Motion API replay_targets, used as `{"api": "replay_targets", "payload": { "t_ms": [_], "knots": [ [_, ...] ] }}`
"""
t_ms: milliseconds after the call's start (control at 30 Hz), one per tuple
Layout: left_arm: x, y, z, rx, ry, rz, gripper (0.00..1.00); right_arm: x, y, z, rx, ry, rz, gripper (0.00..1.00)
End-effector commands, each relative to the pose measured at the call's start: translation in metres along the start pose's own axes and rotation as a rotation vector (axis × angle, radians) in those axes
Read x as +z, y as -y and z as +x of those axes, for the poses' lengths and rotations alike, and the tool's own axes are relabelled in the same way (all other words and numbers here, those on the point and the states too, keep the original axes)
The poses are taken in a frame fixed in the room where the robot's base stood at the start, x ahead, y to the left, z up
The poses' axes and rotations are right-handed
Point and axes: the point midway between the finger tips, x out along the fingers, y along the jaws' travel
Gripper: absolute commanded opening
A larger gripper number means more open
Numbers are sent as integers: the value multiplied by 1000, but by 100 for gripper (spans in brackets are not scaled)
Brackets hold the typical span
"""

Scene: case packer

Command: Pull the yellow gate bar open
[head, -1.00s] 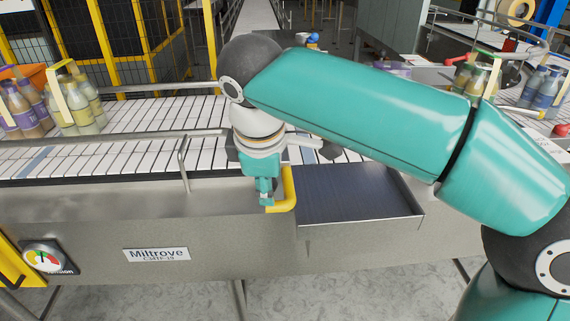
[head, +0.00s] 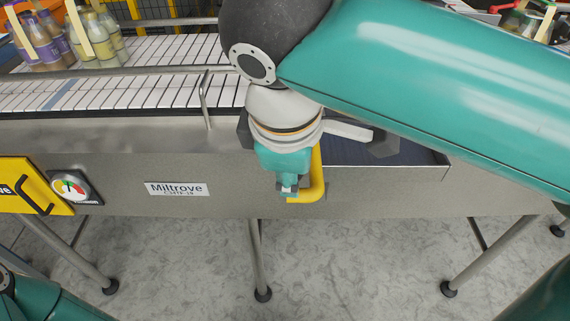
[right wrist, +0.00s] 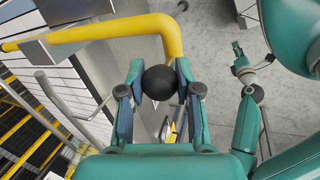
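The yellow gate bar (head: 318,172) is a bent tube at the front edge of the conveyor, beside the dark chute plate. In the right wrist view, the bar (right wrist: 110,38) runs across the top and bends down to a black ball knob (right wrist: 160,82). My right gripper (head: 288,188) points down at the bar's near end. In the right wrist view, my right gripper (right wrist: 160,80) has one finger on each side of the knob, both seeming to touch it. My left gripper (right wrist: 238,48) shows small in that view; its opening is unclear.
The white slatted conveyor (head: 130,92) carries bottle packs (head: 95,38) at the back left. A thin rail post (head: 205,100) stands left of my right gripper. The floor in front has support legs.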

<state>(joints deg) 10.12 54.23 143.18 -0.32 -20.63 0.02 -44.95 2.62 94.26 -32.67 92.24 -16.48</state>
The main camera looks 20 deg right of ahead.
Motion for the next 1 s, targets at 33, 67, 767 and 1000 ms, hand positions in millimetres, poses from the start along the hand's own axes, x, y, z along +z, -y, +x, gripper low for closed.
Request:
{"api": "replay_targets", "payload": {
  "t_ms": [33, 67, 767, 1000],
  "knots": [
    [0, 0, 0, 0, 0, 0, 40, 0, 0, 0, 0, -1, 1, 40],
    [0, 0, 0, 0, 0, 0, 40, 0, 0, 0, 0, -1, 1, 45],
    [0, 0, 0, 0, 0, 0, 40, -3, -1, -34, 1, -5, -1, 60],
    [0, 0, 0, 0, 0, 0, 40, -3, -2, -65, 0, -4, 0, 60]
  ]
}}
